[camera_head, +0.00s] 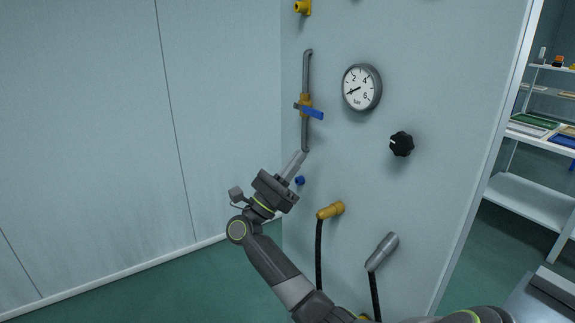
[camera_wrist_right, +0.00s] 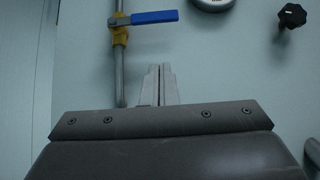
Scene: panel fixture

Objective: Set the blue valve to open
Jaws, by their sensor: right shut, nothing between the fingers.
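The blue valve (camera_head: 309,111) is a blue lever on a yellow brass body (camera_head: 305,101), set in a vertical grey pipe (camera_head: 306,70) on the panel. The lever lies across the pipe, pointing right. In the right wrist view the blue lever (camera_wrist_right: 155,17) shows at the top, with the yellow body (camera_wrist_right: 118,30) at its left end. My right gripper (camera_head: 302,157) is shut and empty, below the valve near the pipe's lower end. Its fingers (camera_wrist_right: 158,70) point up toward the lever, apart from it. My left gripper is not in view.
A round gauge (camera_head: 361,87) and a black knob (camera_head: 401,144) are right of the valve. A small blue part (camera_head: 300,180) sits beside my gripper. A yellow fitting (camera_head: 331,210) and a grey nozzle (camera_head: 382,251) with black hoses are lower. Shelves (camera_head: 535,195) stand at right.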

